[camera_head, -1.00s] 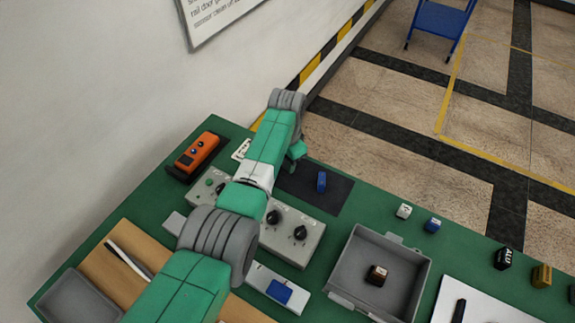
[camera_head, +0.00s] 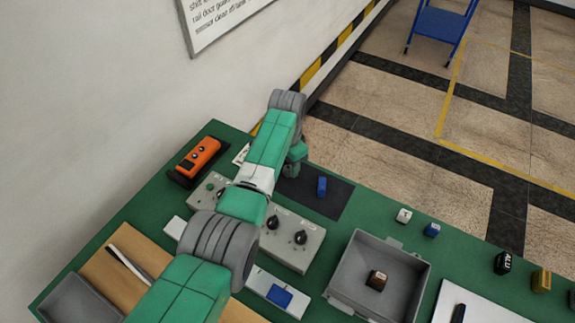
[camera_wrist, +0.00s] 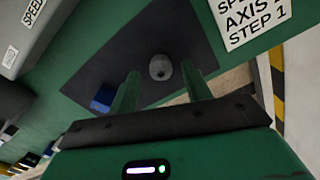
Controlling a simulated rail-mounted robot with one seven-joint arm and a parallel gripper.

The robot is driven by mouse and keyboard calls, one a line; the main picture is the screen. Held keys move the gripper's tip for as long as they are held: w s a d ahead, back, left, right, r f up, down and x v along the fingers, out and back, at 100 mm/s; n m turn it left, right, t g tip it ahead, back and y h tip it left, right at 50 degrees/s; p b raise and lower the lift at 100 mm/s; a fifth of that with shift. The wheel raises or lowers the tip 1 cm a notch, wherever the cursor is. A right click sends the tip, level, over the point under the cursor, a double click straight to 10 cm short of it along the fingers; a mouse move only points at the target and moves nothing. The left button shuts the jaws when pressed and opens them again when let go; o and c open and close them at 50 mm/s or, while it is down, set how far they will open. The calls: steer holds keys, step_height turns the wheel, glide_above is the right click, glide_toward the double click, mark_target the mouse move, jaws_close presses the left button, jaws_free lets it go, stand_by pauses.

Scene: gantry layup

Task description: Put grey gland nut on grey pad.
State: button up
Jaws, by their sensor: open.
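The grey gland nut (camera_wrist: 160,67) is a small rounded grey piece with a pale top. In the wrist view it appears to sit on the dark grey pad (camera_wrist: 165,30), between and a little beyond my fingertips. My gripper (camera_wrist: 161,78) is open, one green finger on each side of the nut, with no clear contact. In the head view the pad (camera_head: 332,199) lies near the back edge of the green bench, partly behind my arm. The nut is hidden there behind my arm.
A blue piece (camera_head: 321,186) stands on the same pad, close to my gripper; it also shows in the wrist view (camera_wrist: 103,98). A control box with knobs (camera_head: 290,240), an orange pendant (camera_head: 197,157) and a grey bin (camera_head: 345,285) are nearby.

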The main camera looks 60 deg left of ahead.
mark_target(288, 169)
step_height(288, 169, up, 10)
steer(key=p, duration=0.2)
steer(key=shift+f, duration=0.2)
steer(key=w+d+r+m+t+y, duration=0.1)
steer(key=w+d+r+t+y, duration=0.25)
steer(key=w+d+r, duration=0.5)
steer(key=w+d+r+t+y, duration=0.2)
steer(key=w+d+r+t, duration=0.3)
steer(key=w+r, duration=0.5)
steer(key=s+d+r+t+h, duration=0.15)
steer(key=d+r+t, duration=0.25)
steer(key=d+r, duration=0.4)
steer(key=s+d+r+m+t, duration=0.1)
steer(key=s+d+r+t, duration=0.25)
steer(key=d+r, duration=0.45)
steer(key=s+d+r+t, duration=0.1)
steer(key=d+r+t, duration=0.4)
steer(key=d, duration=0.5)
steer(key=s+d+r+t+h, duration=0.4)
steer(key=s+d+r, duration=0.4)
steer(key=s+d, duration=0.2)
steer(key=shift+s+r, duration=0.15)
steer(key=shift+s, duration=0.9)
